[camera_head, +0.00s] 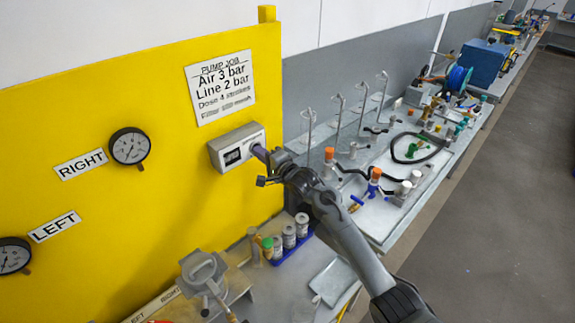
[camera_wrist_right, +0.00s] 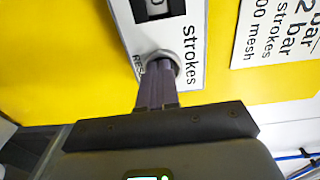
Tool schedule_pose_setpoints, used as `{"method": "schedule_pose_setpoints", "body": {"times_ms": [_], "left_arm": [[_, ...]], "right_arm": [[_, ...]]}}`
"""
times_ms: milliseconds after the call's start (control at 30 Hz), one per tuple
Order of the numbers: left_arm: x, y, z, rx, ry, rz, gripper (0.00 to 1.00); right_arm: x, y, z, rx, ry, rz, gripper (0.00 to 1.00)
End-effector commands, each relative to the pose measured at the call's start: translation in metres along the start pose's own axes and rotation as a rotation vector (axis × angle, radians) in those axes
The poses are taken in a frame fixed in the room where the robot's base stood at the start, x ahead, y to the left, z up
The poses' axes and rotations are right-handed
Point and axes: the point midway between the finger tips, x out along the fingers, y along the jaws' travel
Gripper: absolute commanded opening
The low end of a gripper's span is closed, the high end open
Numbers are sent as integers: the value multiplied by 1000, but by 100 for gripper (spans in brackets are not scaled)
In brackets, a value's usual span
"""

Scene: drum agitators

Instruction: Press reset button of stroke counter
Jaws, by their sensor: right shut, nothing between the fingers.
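The stroke counter (camera_head: 234,147) is a grey box with a dark display on the yellow panel. In the right wrist view its white face (camera_wrist_right: 190,30) shows the word "strokes" and part of a "RES" label. My right gripper (camera_head: 262,154) is shut and empty. Its fingertips (camera_wrist_right: 160,68) are at the round reset button (camera_wrist_right: 164,56), whose rim shows around them. They cover most of the button, and I cannot tell whether it is pushed in. My left gripper is not in view.
Two gauges (camera_head: 130,146) with RIGHT and LEFT labels are on the yellow panel (camera_head: 100,90). A pump job sign (camera_head: 220,87) hangs above the counter. Bottles in a blue tray (camera_head: 290,238) stand below my right arm. A cluttered bench (camera_head: 390,205) runs back at right.

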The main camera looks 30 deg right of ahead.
Motion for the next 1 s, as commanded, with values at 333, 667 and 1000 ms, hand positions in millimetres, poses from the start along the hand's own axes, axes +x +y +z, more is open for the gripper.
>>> {"method": "schedule_pose_setpoints", "body": {"times_ms": [333, 667, 1000], "left_arm": [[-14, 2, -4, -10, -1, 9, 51], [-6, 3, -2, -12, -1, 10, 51], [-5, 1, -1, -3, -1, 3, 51]], "right_arm": [[-47, -1, 9, -2, -15, -10, 0], [-97, -3, 7, -2, -13, -14, 0], [-114, -4, 7, -2, -13, -13, 0]]}}
